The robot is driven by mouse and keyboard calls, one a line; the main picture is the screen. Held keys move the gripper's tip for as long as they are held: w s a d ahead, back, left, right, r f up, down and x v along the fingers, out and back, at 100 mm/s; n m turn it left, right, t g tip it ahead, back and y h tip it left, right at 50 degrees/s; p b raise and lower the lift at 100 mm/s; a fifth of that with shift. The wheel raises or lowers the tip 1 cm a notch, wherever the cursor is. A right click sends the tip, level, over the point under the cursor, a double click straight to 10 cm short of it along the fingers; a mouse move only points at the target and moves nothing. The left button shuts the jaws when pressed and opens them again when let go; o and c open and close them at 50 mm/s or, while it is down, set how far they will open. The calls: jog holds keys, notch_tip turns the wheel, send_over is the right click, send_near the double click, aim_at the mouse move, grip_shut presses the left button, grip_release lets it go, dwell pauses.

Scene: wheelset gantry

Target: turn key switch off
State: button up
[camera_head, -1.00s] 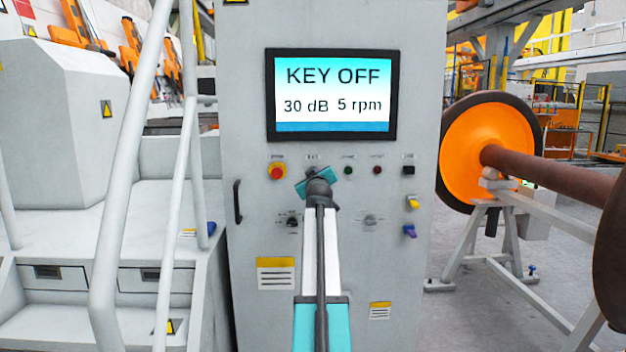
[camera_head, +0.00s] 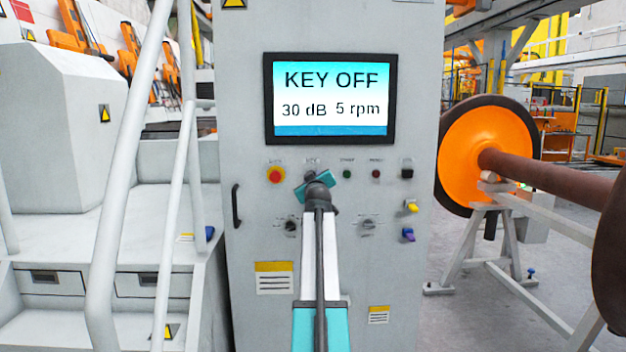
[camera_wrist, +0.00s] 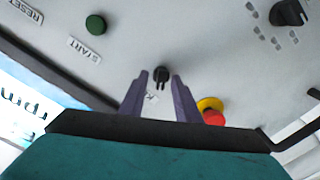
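The key switch (camera_wrist: 161,75) is a small black part on the grey panel. In the wrist view it shows between the two grey fingers of my gripper (camera_wrist: 158,90), which are apart. I cannot tell whether the fingers touch it. In the head view my gripper (camera_head: 318,182) is at the panel below the screen, and my wrist hides the key switch. The screen (camera_head: 330,98) reads KEY OFF, 30 dB and 5 rpm.
A red emergency button on a yellow ring (camera_head: 275,174) sits left of my gripper. A green start button (camera_head: 347,174) and a red button (camera_head: 376,174) sit to the right. Rotary knobs (camera_head: 368,224) are lower. A wheelset with an orange wheel (camera_head: 480,150) stands at right.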

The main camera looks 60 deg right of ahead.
jog(key=v, duration=1.3)
jog(key=shift+s+a, duration=0.2)
jog(key=shift+a, duration=0.1)
jog(key=shift+s, duration=0.1)
dwell(0.7)
